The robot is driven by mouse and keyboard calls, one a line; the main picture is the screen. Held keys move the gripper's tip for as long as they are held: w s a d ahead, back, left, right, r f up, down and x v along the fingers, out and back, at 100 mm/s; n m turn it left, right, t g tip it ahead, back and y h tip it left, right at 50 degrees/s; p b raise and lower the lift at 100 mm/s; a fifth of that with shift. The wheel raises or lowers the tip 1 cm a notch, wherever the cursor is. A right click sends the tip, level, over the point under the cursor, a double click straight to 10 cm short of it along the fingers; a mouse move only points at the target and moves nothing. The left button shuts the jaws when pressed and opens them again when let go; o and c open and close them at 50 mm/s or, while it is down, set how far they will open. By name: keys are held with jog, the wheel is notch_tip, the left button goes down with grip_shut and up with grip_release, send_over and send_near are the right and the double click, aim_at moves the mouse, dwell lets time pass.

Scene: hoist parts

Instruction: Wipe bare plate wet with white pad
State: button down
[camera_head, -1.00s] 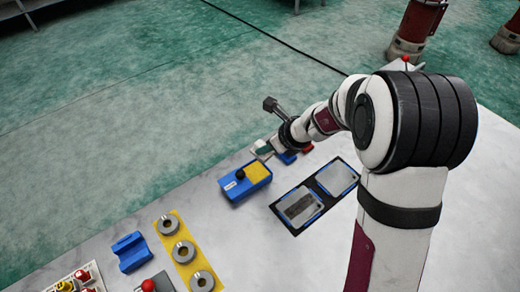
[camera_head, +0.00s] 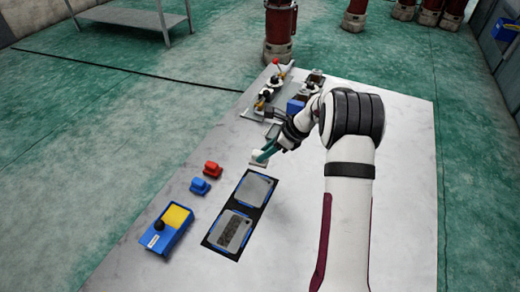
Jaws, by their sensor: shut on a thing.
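My gripper (camera_head: 268,152) is shut on the white pad (camera_head: 257,162), which shows as a small pale block below a teal part. The pad is just beyond the far edge of the two plates; I cannot tell whether it touches the table. The bare plate (camera_head: 254,189) is plain grey and lies flat in the far half of a black frame with blue edges. The near plate (camera_head: 232,231) carries a dark brown patch. A blue box (camera_head: 161,240) with a yellow sponge top (camera_head: 177,216) and a black knob stands left of the near plate.
Hoist parts (camera_head: 268,95) stand at the far end of the table (camera_head: 400,130). The table right of my arm is clear.

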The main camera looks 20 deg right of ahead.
aim_at(265, 164)
jog(key=shift+f, duration=2.7)
jog(key=shift+s+a+f, duration=0.3)
jog(key=shift+a+f, duration=0.05)
jog(key=shift+f, duration=0.3)
jog(key=shift+s+a, duration=3.45)
jog(key=shift+w+d, duration=3.8)
jog(key=shift+s+d, duration=0.55)
jog(key=shift+s+a, duration=3.85)
jog(key=shift+w+d, duration=3.75)
jog(key=shift+d, duration=0.05)
jog(key=shift+w+r, duration=0.1)
jog(key=shift+r, duration=0.1)
notch_tip(265, 164, up, 8)
jog(key=shift+f, duration=0.15)
